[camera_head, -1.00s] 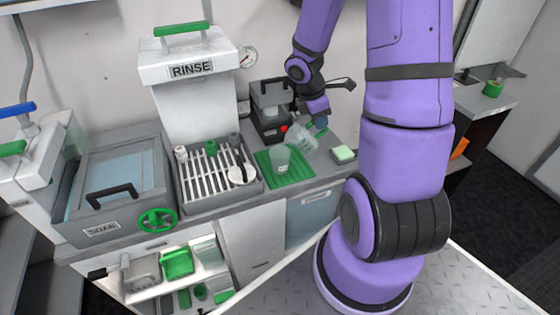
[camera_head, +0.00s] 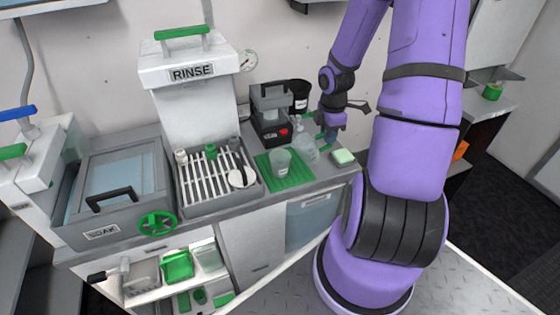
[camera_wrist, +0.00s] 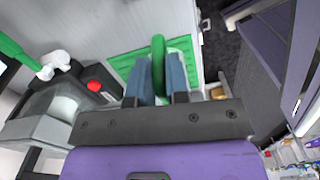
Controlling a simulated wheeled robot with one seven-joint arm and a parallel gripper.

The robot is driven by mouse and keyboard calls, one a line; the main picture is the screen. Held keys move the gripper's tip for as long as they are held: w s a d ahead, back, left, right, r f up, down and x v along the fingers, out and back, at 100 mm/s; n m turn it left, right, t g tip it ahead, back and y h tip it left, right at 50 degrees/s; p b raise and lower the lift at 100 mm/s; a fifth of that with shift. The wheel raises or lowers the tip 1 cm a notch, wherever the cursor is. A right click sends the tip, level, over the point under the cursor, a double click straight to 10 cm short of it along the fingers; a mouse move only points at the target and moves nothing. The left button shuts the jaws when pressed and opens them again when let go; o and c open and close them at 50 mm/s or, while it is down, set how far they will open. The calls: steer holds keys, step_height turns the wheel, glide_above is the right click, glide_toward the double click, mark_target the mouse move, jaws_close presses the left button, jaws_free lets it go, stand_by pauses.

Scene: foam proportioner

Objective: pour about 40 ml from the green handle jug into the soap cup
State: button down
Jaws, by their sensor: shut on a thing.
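The green handle jug (camera_head: 307,150) is clear and looks about upright, just right of the soap cup. My gripper (camera_head: 329,135) is shut on its green handle, which shows between the fingers in the wrist view (camera_wrist: 158,64). The soap cup (camera_head: 280,161) is a clear, pale cup standing upright on the green mat (camera_head: 292,181). The jug appears apart from the cup. Whether the jug's base touches the counter, and the liquid levels, are too small to tell.
A black machine with a red button (camera_head: 270,118) stands behind the mat, with a black container (camera_head: 299,92) beyond. A green and white sponge (camera_head: 343,157) lies near the counter's right end. The slatted rinse tray (camera_head: 212,205) is left of the mat.

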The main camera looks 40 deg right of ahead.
steer(key=shift+s+d+f+t+y+b, duration=0.15)
steer(key=shift+d+f+y, duration=0.2)
steer(key=shift+f, duration=0.3)
steer(key=shift+d+f+t+y+b, duration=0.2)
steer(key=shift+f+y, duration=0.1)
steer(key=shift+f, duration=0.3)
steer(key=shift+s+d+f+t+y+b, duration=0.15)
steer(key=shift+d+f+y, duration=0.2)
steer(key=shift+f, duration=0.3)
steer(key=shift+d+f+t+y+b, duration=0.3)
steer(key=shift+d+f+y+b, duration=0.3)
steer(key=shift+f+y, duration=0.35)
